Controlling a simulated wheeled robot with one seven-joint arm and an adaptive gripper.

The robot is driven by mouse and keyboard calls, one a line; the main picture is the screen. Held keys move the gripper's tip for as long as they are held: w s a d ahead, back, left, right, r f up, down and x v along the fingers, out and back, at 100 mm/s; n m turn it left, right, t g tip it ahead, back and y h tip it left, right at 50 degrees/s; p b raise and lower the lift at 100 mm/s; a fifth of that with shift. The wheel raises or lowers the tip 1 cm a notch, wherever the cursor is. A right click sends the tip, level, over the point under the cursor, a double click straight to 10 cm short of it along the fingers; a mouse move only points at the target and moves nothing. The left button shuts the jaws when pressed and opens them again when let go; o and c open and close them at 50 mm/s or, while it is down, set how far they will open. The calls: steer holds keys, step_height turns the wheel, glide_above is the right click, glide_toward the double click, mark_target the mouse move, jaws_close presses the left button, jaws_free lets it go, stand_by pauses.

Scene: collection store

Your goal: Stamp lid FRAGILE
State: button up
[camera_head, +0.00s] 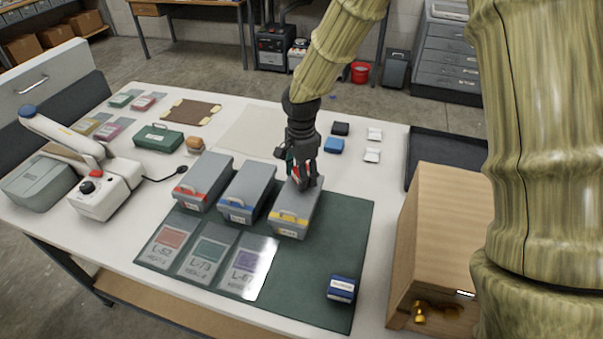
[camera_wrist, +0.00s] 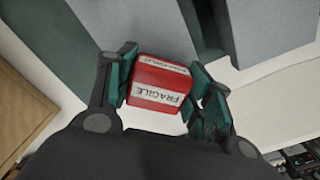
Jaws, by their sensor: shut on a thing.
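My gripper (camera_head: 303,178) is shut on a red stamp (camera_wrist: 160,84) marked FRAGILE, which shows between the two teal fingers in the wrist view. In the head view the gripper hides most of the stamp. The gripper appears over the rear of the grey box with the yellow band (camera_head: 291,222); its height above the lid is hard to tell. Grey boxes with a blue band (camera_head: 247,190) and a red band (camera_head: 204,182) stand to its left. All three have handles and small front labels.
A green mat (camera_head: 300,290) holds cards L-52, L-73 and L-67 (camera_head: 247,268) and a blue-and-white block (camera_head: 342,289). Black (camera_head: 341,129) and blue (camera_head: 334,146) pads lie behind. A wooden box (camera_head: 440,240) stands right, a white device (camera_head: 105,190) left.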

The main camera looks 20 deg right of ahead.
steer(key=shift+f, duration=0.55)
stand_by(2.1)
steer(key=shift+r+p, duration=2.6)
steer(key=shift+r, duration=0.95)
